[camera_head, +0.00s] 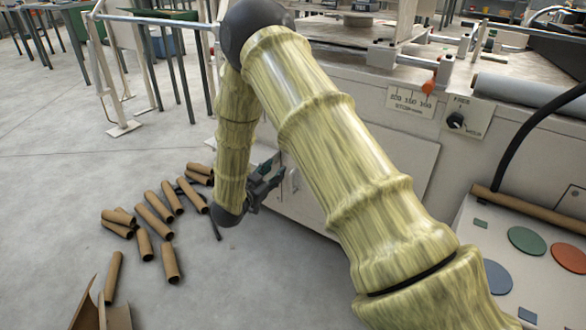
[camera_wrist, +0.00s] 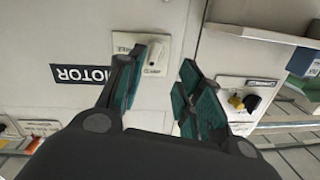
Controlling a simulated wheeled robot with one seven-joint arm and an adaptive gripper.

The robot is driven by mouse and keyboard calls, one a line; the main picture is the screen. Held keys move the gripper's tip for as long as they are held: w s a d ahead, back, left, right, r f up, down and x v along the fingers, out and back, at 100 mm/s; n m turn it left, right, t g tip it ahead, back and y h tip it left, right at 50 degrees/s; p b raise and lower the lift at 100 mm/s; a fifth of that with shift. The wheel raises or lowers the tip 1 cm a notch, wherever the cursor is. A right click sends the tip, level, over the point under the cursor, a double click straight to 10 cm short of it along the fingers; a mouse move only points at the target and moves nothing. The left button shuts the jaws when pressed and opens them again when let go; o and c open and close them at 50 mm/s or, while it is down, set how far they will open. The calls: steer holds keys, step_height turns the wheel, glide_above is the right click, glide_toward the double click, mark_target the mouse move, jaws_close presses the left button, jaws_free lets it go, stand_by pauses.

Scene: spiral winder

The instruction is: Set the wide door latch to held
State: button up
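A black knob (camera_head: 456,120) sits on a small plate on the machine front in the head view, with words that look like FREE above and HELD below right. Its pointer is too small to read. A pale panel (camera_head: 400,165), which may be the wide door, lies below it. My gripper (camera_head: 268,182) is low beside the machine front, left of and apart from the knob. In the wrist view my gripper (camera_wrist: 162,80) is open, with nothing between its fingers. Beyond the fingertips is a light-coloured knob (camera_wrist: 158,56) on a labelled plate; I cannot tell which latch it is.
Several cardboard tubes (camera_head: 154,220) lie on the floor.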

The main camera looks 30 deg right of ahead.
steer(key=w+d+m+h+b, duration=0.1)
steer(key=w+d+b, duration=0.3)
steer(key=d, duration=0.6)
steer(key=shift+w+d+r+m+g+b, duration=0.3)
steer(key=shift+w+r+g+b, duration=0.1)
steer(key=shift+b, duration=0.55)
jaws_close()
